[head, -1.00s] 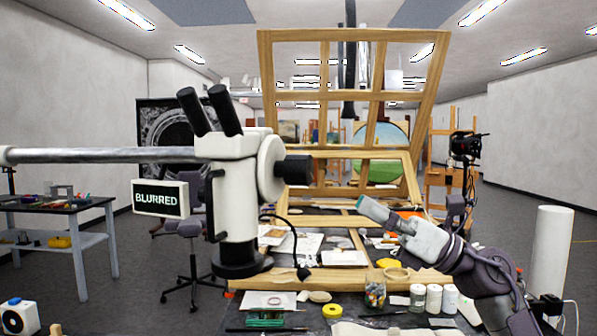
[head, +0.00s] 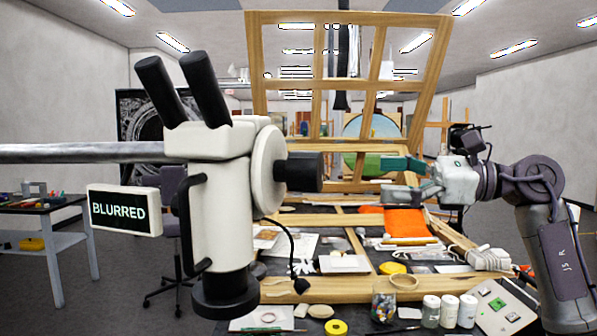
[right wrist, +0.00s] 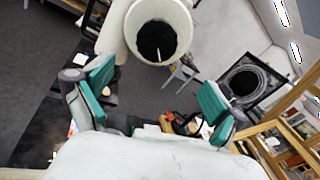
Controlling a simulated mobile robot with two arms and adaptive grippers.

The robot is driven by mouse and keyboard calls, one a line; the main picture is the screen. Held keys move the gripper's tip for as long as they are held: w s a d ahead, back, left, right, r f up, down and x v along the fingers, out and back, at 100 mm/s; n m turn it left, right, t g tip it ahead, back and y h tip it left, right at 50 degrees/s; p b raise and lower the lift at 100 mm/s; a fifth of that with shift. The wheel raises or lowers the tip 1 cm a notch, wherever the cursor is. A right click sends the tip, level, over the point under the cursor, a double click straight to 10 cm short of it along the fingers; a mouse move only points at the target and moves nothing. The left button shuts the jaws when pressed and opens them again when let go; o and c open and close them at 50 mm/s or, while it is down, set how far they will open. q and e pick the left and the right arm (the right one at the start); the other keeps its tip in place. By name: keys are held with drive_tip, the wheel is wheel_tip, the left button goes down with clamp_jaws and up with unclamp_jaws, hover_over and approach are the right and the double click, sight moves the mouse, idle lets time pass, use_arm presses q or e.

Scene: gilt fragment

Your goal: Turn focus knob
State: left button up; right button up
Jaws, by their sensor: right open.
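The white microscope (head: 222,222) stands at centre left on an arm coming from the left. Its black focus knob (head: 304,172) sticks out to the right from a round white housing (head: 268,170). My right gripper (head: 384,178) is right of the knob, pointing left at it at about the same height. Its fingers are open and empty, with a clear gap to the knob. In the right wrist view a black round end in a white ring, seemingly the knob (right wrist: 157,40), lies beyond the spread teal fingers of my right gripper (right wrist: 158,92). My left gripper is not in view.
A sign reading BLURRED (head: 124,211) hangs left of the microscope. A wooden frame (head: 425,100) rises behind. The worktable below holds white jars (head: 431,311), a glass jar (head: 383,305), yellow tape (head: 336,327) and an orange cloth (head: 405,222). The air between gripper and knob is clear.

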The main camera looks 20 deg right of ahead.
sight(321, 174)
drive_tip(key=x, duration=0.2)
drive_tip(key=p+x, duration=0.1)
drive_tip(key=s+p+x, duration=0.1)
drive_tip(key=x, duration=0.1)
drive_tip(key=shift+w+a+r, duration=0.15)
drive_tip(key=shift+a+r, duration=0.2)
drive_tip(key=shift+a, duration=0.25)
drive_tip(key=p+x, duration=0.1)
drive_tip(key=x, duration=0.5)
drive_tip(key=shift+w+f+p, duration=0.1)
drive_tip(key=shift+w+p, duration=0.1)
drive_tip(key=shift+p, duration=0.15)
drive_tip(key=shift+w+a, duration=0.2)
drive_tip(key=shift+a, duration=0.1)
drive_tip(key=shift+w+a, duration=0.1)
drive_tip(key=shift+a, duration=0.1)
drive_tip(key=shift+w+f, duration=0.1)
drive_tip(key=shift+c, duration=0.3)
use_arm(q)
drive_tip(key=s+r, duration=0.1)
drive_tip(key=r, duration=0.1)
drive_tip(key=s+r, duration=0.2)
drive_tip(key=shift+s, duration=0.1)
use_arm(e)
drive_tip(key=c, duration=1.1)
